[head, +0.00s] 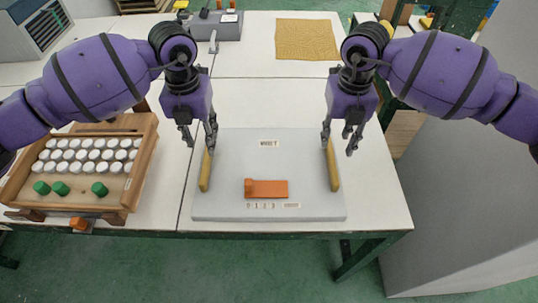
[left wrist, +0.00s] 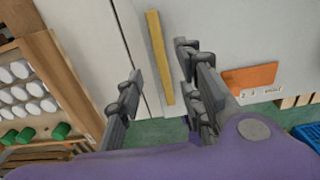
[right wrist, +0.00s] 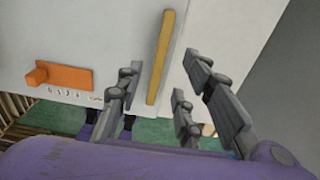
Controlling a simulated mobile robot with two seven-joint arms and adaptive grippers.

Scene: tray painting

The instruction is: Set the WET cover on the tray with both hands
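A pale grey flat cover (head: 230,160) lies on the white table at the front centre, with a small label (head: 269,143) near its far edge. It has a yellow bar handle on the left (head: 205,171) and one on the right (head: 333,165). My left gripper (head: 199,143) is open and empty above the far end of the left handle. My right gripper (head: 338,143) is open and empty above the far end of the right handle. In both wrist views the handle shows between the spread fingers, apart from them. I cannot tell whether a tray lies under the cover.
An orange block (head: 266,188) sits on the grey panel near its front edge, above a numbered strip. A wooden rack (head: 146,140) with several white and green round pieces stands at the left. A yellow mat (head: 306,40) lies at the back; the table between is clear.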

